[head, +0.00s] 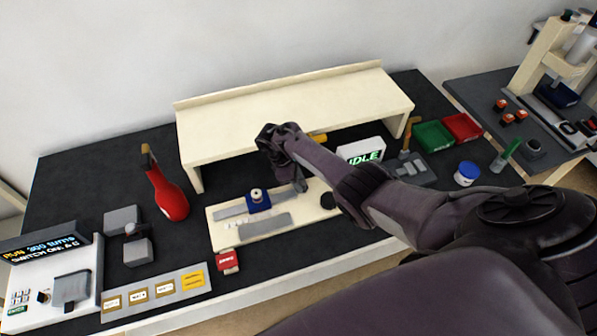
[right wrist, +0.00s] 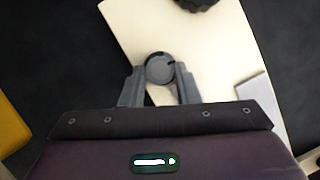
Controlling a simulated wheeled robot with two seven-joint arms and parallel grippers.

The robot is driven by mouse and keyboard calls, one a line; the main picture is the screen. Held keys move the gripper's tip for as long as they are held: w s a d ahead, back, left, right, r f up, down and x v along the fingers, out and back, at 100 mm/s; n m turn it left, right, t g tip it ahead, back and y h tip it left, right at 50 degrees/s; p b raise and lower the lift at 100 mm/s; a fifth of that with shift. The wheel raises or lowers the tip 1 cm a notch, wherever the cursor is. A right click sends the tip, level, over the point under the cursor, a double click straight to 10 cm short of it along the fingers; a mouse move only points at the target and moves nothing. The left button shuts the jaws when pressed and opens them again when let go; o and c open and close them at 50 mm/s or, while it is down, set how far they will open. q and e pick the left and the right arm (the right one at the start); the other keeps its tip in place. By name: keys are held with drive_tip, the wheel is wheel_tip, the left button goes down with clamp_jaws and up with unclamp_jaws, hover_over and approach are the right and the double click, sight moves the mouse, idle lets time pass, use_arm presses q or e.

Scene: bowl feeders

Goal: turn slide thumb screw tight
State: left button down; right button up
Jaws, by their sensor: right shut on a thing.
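A cream board (head: 222,239) lies on the dark bench top and carries grey metal strips and a blue block (head: 259,206) with a pale round top. My right gripper (head: 299,186) reaches down over the board's back edge, to the right of the blue block. In the right wrist view, my right gripper (right wrist: 160,78) is shut on a small round grey screw head (right wrist: 160,68), taken as the thumb screw, with one finger on each side. The screw's shank and the exact grip contact are hidden. My left gripper is not in view.
A black knob (head: 328,201) sits at the board's right end. A cream raised shelf (head: 290,112) stands close behind my right gripper. A white IDLE display (head: 361,152) is to the right.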

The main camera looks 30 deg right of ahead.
drive_tip(key=o, duration=1)
drive_tip(key=shift+c, duration=0.2)
drive_tip(key=shift+r, duration=0.1)
drive_tip(key=v, duration=0.7)
drive_tip(key=shift+a+r, duration=0.2)
drive_tip(key=shift+r, duration=0.1)
drive_tip(key=shift+w, duration=0.1)
